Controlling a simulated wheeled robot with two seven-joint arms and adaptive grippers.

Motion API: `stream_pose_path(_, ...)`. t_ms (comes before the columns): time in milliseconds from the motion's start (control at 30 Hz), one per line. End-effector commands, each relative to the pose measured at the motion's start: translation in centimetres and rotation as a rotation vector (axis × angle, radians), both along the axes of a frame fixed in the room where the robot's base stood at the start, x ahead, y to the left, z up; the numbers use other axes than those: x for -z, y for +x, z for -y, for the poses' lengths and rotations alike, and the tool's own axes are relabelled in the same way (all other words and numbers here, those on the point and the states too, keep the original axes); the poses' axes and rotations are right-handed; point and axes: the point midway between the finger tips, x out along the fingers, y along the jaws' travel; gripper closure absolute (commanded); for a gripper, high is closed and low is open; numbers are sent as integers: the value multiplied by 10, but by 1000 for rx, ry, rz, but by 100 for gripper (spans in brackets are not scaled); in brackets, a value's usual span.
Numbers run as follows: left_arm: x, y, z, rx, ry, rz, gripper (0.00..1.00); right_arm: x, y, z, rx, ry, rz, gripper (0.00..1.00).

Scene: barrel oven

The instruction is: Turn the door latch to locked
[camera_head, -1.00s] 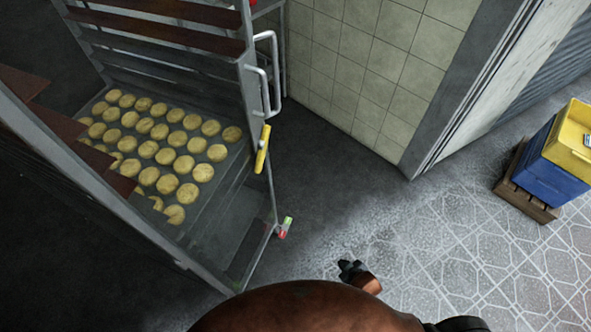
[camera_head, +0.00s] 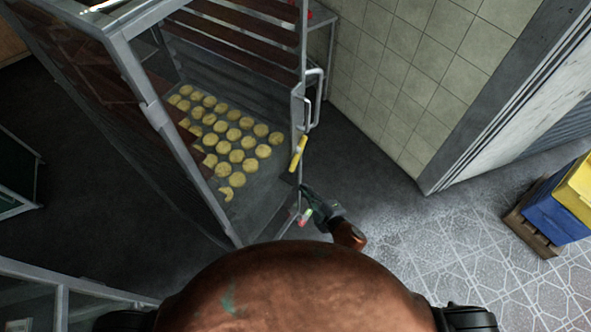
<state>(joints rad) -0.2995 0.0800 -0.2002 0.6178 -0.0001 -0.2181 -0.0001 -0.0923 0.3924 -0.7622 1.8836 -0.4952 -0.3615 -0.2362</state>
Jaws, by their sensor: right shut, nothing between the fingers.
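The door latch appears to be the yellow handle (camera_head: 298,153) on the oven's metal door-side post, slightly tilted from upright. A small red and green piece (camera_head: 305,216) sits lower, near the post's foot. My right gripper (camera_head: 308,194) is dark, shut and empty. It is below the yellow handle and just above the red and green piece in the picture, close to the post. I cannot tell whether it touches either. My left gripper is out of view.
The oven's glass-and-metal frame (camera_head: 165,125) holds a tray of round buns. A metal pull bar (camera_head: 318,98) is above the handle. A tiled wall (camera_head: 400,80) stands to the right. Blue and yellow crates (camera_head: 555,210) stand far right. The patterned floor (camera_head: 465,230) between is clear.

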Motion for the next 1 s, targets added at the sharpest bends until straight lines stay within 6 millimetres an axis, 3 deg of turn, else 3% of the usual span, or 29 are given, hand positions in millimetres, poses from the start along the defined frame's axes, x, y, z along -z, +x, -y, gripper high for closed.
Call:
stream_pose_path(467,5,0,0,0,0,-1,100,29,75,-45,2,2,-2,100)
stream_pose_path(700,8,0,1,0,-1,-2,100,49,100,-38,2,0,-3,100)
stream_pose_path(1000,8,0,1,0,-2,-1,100,53,106,-36,3,2,-3,100)
